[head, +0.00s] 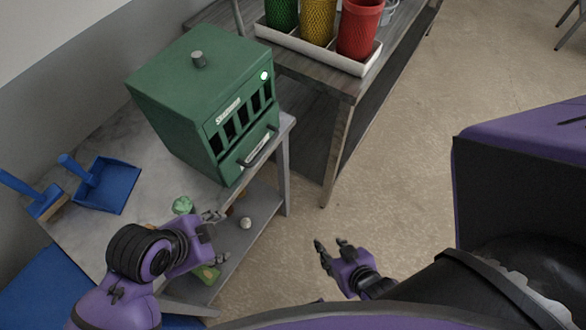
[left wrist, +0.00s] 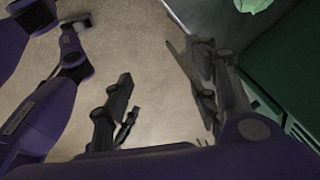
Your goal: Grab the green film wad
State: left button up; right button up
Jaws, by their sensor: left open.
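The green film wad (head: 182,205) is a small pale-green crumpled lump on the grey table, near its front edge and in front of the green box. It also shows at the top edge of the left wrist view (left wrist: 253,4), partly cut off. My left gripper (head: 212,216) is just right of the wad at the table edge, apart from it. In the left wrist view the left gripper's fingers (left wrist: 160,68) are spread, with only floor between them. My right gripper (head: 330,246) is open and empty over the floor, further right.
A green slotted box (head: 205,100) stands on the table behind the wad. A blue dustpan (head: 108,185) and blue brush (head: 38,200) lie left. A lower shelf (head: 262,208) holds a pale ball (head: 246,223). A red bin (head: 358,28) stands in a white tray behind.

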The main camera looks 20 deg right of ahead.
pick_arm(q)
jog(key=w+r+m+g+y, duration=0.15)
jog(key=w+m, duration=0.35)
jog(key=m, duration=0.5)
notch_tip(320, 180, up, 4)
jog(key=r+m+y, duration=0.1)
jog(key=m+y, duration=0.1)
jog(key=m, duration=0.6)
send_over(178, 204)
jog(key=s, duration=0.2)
jog(key=shift+w+d+f, duration=0.1)
jog(key=shift+d+f, duration=0.05)
jog(key=shift+f, duration=0.1)
jog(key=shift+w+f, duration=0.1)
jog(key=shift+f, duration=0.05)
jog(key=f, duration=0.2)
jog(key=w+f, duration=0.1)
jog(key=f, duration=0.4)
jog(key=shift+w+a+f, duration=0.1)
jog(key=shift+w+a, duration=0.1)
jog(key=shift+w, duration=0.15)
jog(key=c, duration=0.8)
